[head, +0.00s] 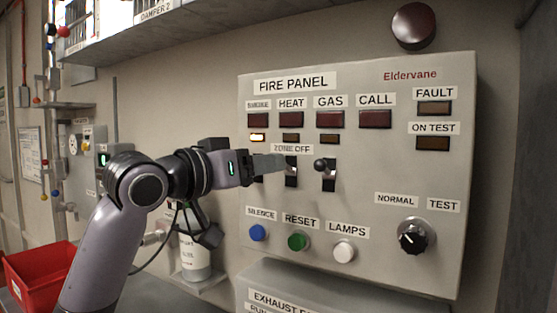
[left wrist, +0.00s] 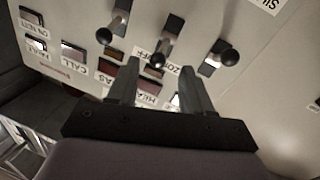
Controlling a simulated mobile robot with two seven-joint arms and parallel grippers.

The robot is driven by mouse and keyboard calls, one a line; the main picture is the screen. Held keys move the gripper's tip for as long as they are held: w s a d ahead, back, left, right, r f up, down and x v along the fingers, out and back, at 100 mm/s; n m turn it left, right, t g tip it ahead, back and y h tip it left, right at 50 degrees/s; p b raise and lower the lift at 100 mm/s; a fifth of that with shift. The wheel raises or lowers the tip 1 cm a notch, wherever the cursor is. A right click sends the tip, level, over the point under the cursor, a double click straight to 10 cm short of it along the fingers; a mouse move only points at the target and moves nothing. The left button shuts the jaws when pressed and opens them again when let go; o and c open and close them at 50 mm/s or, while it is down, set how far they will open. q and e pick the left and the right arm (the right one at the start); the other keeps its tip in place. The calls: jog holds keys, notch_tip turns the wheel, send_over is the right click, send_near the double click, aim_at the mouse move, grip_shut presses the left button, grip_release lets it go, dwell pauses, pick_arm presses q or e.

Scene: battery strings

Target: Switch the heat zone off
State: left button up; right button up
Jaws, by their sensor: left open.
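The grey fire panel (head: 350,210) has a row of toggle switches under the "ZONE OFF" label (head: 291,149). The heat switch (head: 291,180) is below the heat column; my gripper partly covers it in the head view. In the left wrist view its black ball knob (left wrist: 157,61) appears between my open fingertips, with no clear contact. My left gripper (head: 284,162) is open in front of it and also shows in the left wrist view (left wrist: 160,67). The small lamp under HEAT (head: 290,138) is dark. My right gripper is out of view.
The gas switch (head: 328,176) stands close to the right; the smoke switch (left wrist: 228,60) is mostly hidden in the head view. Push buttons, including green RESET (head: 298,241), and a rotary knob (head: 412,237) sit lower. A shelf (head: 190,25) overhangs.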

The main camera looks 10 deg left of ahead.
pick_arm(q)
jog(key=shift+p+x, duration=0.6)
jog(key=shift+x, duration=1.9)
grip_shut()
